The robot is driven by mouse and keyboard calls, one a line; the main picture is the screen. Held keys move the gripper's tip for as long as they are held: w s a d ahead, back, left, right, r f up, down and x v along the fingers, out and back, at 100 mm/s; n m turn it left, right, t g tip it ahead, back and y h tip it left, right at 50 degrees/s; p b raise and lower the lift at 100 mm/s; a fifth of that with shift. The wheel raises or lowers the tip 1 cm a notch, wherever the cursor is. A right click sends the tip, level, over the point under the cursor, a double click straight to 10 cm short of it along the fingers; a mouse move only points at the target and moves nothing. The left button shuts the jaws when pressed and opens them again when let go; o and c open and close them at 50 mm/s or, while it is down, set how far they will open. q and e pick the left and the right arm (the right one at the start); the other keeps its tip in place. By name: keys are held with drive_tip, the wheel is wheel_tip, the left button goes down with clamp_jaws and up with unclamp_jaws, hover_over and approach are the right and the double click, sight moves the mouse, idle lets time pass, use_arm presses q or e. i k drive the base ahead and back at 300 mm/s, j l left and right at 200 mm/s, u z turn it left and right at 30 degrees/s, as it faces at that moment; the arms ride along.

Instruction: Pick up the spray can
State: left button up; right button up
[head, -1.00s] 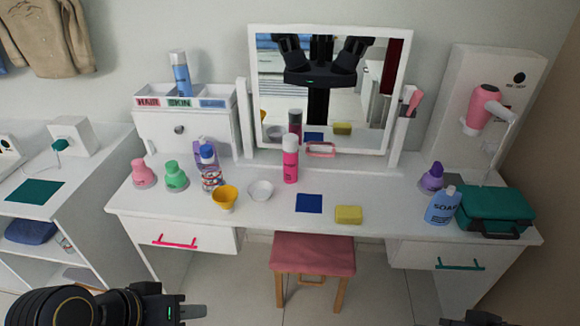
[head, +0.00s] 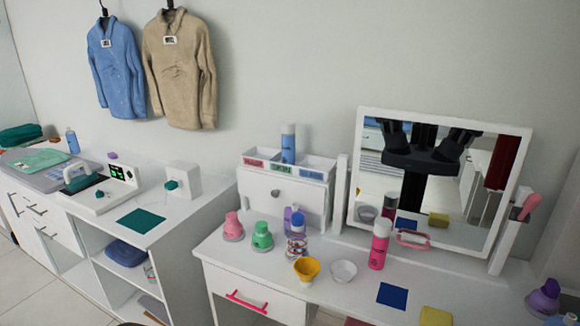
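A pink can with a white cap (head: 380,245) stands upright on the white vanity table (head: 460,290), in front of the mirror. A blue can with a pale cap (head: 288,143) stands upright in the middle, SKIN-labelled part of the organizer (head: 311,175) on top of the small drawer box. I cannot tell which of the two is the spray can. Neither gripper shows directly in the head view. Part of my dark body shows only as a reflection in the mirror (head: 440,207).
A yellow cup (head: 306,270), a white bowl (head: 343,271), a blue cloth (head: 392,295), a pink bottle (head: 233,226) and a green bottle (head: 262,236) are on the vanity. A lower white cabinet (head: 175,235) stands left. Two jackets hang on the wall.

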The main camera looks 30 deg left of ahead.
sight(379, 248)
drive_tip(key=i+l+z, duration=0.1)
drive_tip(key=i+z, duration=0.3)
drive_tip(key=i+l+u, duration=0.15)
drive_tip(key=i+u, duration=0.15)
drive_tip(key=i, duration=0.35)
drive_tip(key=i+l+u, duration=0.2)
drive_tip(key=u, duration=0.65)
